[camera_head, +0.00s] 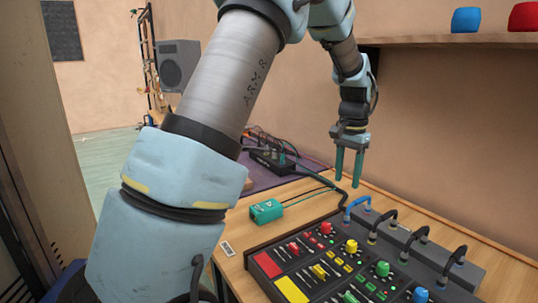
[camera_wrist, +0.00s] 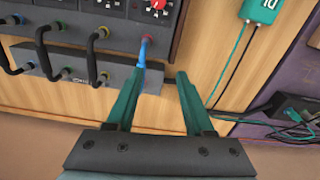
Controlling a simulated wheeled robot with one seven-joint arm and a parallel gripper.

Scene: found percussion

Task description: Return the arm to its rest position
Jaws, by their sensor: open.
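My arm crosses the head view from the lower left and bends over at the top. My gripper (camera_head: 348,182) hangs pointing down above the back of the wooden table, near the wall. Its two green fingers are apart with nothing between them. In the wrist view my gripper (camera_wrist: 157,85) is also open and empty. One finger lies close to the blue cable (camera_wrist: 143,52) in the picture; I cannot tell whether they touch.
A mixer panel (camera_head: 325,265) with coloured knobs lies on the table (camera_head: 300,187). A patch strip (camera_head: 425,250) with looped cables runs behind it. A green box (camera_head: 266,211) with wires sits left. A shelf (camera_head: 460,40) holds a blue pot (camera_head: 466,20) and red pot (camera_head: 524,17).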

